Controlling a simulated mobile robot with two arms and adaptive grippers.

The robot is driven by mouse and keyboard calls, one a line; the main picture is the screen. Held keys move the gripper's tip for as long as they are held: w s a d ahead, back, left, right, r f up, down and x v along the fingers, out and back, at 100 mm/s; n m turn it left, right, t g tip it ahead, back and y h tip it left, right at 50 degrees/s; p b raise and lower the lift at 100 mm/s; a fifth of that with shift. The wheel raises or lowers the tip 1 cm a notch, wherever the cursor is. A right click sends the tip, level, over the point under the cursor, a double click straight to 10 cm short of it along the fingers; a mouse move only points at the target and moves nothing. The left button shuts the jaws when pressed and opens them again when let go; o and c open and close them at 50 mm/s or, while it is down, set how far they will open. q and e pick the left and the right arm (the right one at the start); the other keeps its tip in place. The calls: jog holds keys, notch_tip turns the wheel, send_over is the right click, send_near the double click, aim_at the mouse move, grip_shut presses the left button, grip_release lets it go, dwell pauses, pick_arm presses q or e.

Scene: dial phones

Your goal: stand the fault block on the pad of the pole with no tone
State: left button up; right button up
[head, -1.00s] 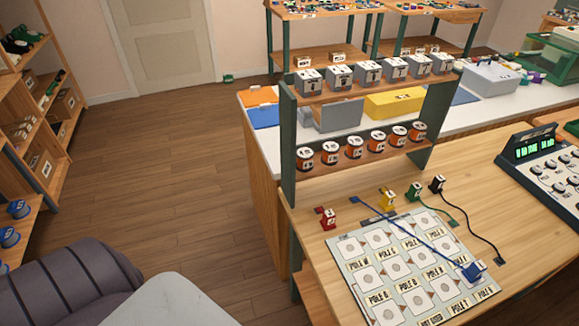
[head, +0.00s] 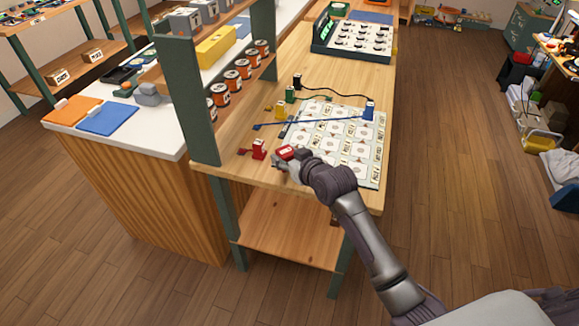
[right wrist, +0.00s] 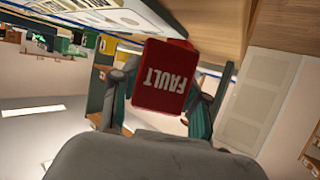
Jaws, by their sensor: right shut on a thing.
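My right gripper (head: 285,159) is shut on the red fault block (head: 288,152), held above the near left edge of the pole board (head: 376,176). In the right wrist view, the fault block (right wrist: 162,77) sits between the fingers (right wrist: 160,98) with its white FAULT lettering upside down. The board lies on the wooden table and has several white pads with round marks; the pole labels are too small to read now, and my arm hides its near left part. My left gripper is not in view.
A red plug piece (head: 259,149) stands left of the board; yellow (head: 280,109), green (head: 291,94) and black (head: 297,80) ones stand behind. A shelf with orange-labelled spools (head: 231,80) rises at left. A keyed tester (head: 357,40) lies at the far end.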

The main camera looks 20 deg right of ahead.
jog(key=w+d+r, duration=0.1)
jog(key=w, duration=0.2)
jog(key=w+d+r+b, duration=0.1)
jog(key=w+d, duration=0.1)
jog(key=w, duration=0.1)
jog(key=w+d+r+b, duration=0.1)
jog(key=w+d, duration=0.1)
jog(key=w, duration=0.1)
jog(key=w+d+r+m+b, duration=0.1)
jog(key=w+d+r+b, duration=0.1)
jog(key=w+d+r, duration=0.35)
jog(key=shift+h, duration=0.4)
jog(key=s+a+f, duration=0.2)
jog(key=s, duration=0.1)
jog(key=s+a+f+p, duration=0.1)
jog(key=s+a+f, duration=0.1)
jog(key=s+a, duration=0.1)
jog(key=s+a+f+p, duration=0.1)
jog(key=s+a+f, duration=0.1)
jog(key=s, duration=0.1)
jog(key=shift+s+a+f, duration=0.1)
jog(key=shift+s+a, duration=0.05)
jog(key=shift+s+f, duration=0.1)
jog(key=shift+f, duration=0.2)
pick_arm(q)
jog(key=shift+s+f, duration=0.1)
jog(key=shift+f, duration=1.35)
pick_arm(e)
jog(key=shift+f, duration=1.8)
